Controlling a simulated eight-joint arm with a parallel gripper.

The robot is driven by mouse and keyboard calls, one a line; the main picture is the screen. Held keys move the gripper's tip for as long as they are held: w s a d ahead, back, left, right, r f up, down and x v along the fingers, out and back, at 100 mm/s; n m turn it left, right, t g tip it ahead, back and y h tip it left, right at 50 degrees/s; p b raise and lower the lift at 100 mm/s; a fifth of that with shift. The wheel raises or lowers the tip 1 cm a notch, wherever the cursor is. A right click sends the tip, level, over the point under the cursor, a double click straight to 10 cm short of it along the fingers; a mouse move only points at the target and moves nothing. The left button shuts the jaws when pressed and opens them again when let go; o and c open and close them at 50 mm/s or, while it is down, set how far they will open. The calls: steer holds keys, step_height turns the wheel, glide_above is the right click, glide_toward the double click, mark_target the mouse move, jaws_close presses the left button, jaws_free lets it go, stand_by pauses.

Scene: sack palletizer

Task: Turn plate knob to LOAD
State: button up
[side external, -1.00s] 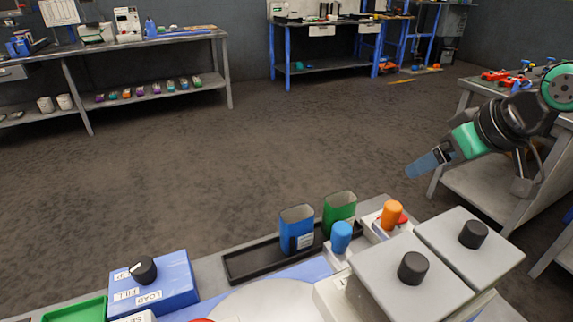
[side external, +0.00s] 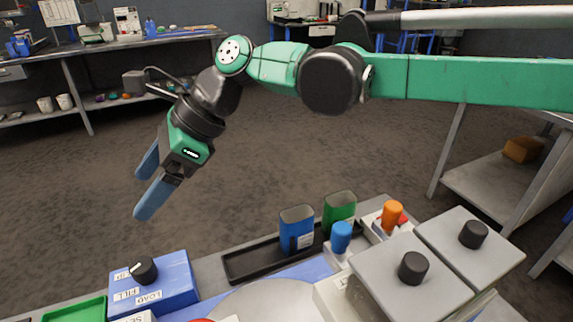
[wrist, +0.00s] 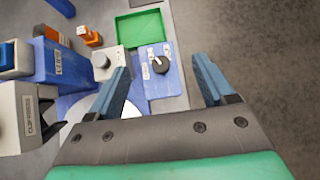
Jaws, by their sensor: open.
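The plate knob (side external: 144,270) is a black round knob with a white pointer mark. It sits on a blue box (side external: 180,283) with labels reading UP, FILL and LOAD (side external: 148,298). The pointer mark lies on the knob's far left side, away from the LOAD label. In the wrist view the knob (wrist: 161,66) shows between the fingers, beyond their tips. My gripper (side external: 144,190) is open and empty, tilted downward, above and behind the blue box, apart from the knob. In the wrist view both blue fingers (wrist: 163,66) are spread wide.
A green tray (side external: 76,311) lies left of the box. To its right are a black tray (side external: 250,266) with blue (side external: 296,230) and green (side external: 340,210) containers, and grey housings (side external: 400,285) with black knobs. The air around the plate knob looks clear.

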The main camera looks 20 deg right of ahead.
glide_toward(144, 264)
steer(key=shift+m, duration=0.3)
steer(key=x, duration=0.5)
steer(key=shift+w+a+f, duration=0.1)
steer(key=shift+x, duration=2.7)
